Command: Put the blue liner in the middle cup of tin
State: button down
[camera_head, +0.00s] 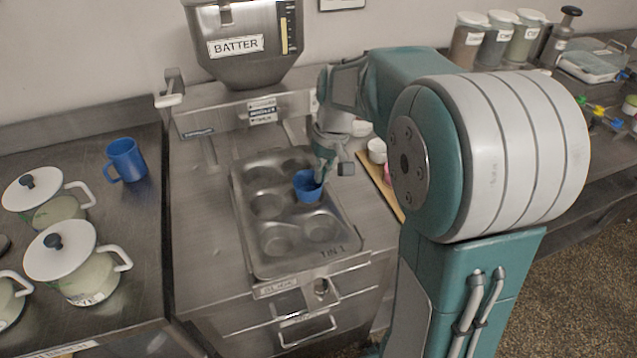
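The metal muffin tin (345,262), marked "TIN 1", lies on the steel counter with two columns of cups. The blue liner (307,188) is at the middle cup of the right-hand column, upright or nearly so. I cannot tell whether it rests in the cup or hangs just above it. My gripper (326,170) points down at the liner's right rim, with a finger overlapping that rim. The fingers are small and partly hidden, so I cannot see whether they grip it.
A batter dispenser (245,45) stands behind the tin. A blue mug (126,160) and lidded white pots (75,262) are at the left. A board with small cups (377,150) lies right of the tin, partly behind my arm. Jars (468,40) stand at the back right.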

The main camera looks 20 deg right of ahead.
aim_at(308, 188)
jog(key=f, duration=0.3)
jog(key=shift+w+d+f, duration=0.25)
jog(key=shift+w+f, duration=0.05)
jog(key=shift+w, duration=0.05)
jog(key=shift+f, duration=0.25)
jog(key=shift+a, duration=0.25)
jog(key=shift+f, duration=0.15)
jog(key=shift+s+f, duration=0.25)
jog(key=shift+f, duration=0.1)
jog(key=c, duration=0.8)
grip_release()
jog(key=shift+f, duration=0.15)
jog(key=shift+w, duration=0.15)
